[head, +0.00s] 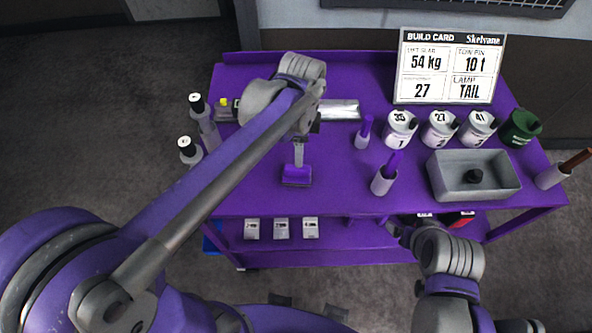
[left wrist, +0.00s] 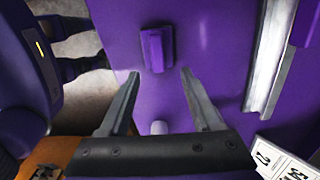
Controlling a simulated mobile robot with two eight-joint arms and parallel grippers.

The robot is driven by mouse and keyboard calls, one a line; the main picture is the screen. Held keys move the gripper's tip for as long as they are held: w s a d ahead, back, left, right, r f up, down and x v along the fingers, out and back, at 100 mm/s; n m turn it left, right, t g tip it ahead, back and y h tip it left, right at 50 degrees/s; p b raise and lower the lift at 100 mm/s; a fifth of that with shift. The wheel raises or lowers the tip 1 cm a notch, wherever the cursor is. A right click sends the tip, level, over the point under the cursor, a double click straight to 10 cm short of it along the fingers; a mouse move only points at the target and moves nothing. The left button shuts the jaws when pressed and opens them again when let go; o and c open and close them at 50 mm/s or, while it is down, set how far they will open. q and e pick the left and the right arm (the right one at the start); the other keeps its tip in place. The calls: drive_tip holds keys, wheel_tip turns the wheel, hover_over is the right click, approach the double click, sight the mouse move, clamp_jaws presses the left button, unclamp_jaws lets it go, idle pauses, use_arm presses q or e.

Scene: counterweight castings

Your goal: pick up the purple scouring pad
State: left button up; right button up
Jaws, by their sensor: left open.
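The purple scouring pad (head: 297,175) is a small block lying on the purple cart top, near its front edge and left of the middle. It also shows in the left wrist view (left wrist: 156,48), at the top centre. My left gripper (head: 299,152) is just behind the pad in the head view, partly hidden by my own arm. In the left wrist view its two fingers (left wrist: 158,72) are apart and empty, with the pad beyond the tips. My right arm is at the front right of the cart; its gripper fingers do not show.
A grey tray (head: 474,175) and several numbered cups (head: 400,130) are further right. The build card (head: 450,66) stands behind. Bottles (head: 190,151) are at the left edge. The top around the pad is clear.

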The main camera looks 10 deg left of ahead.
sight(297, 169)
use_arm(q)
wheel_tip(297, 169, down, 4)
drive_tip(key=shift+s+f, duration=0.1)
drive_tip(key=shift+s, duration=0.05)
drive_tip(key=f, duration=0.5)
drive_tip(key=shift+s+a, duration=0.1)
drive_tip(key=shift+a, duration=0.2)
drive_tip(key=shift+c, duration=0.2)
clamp_jaws()
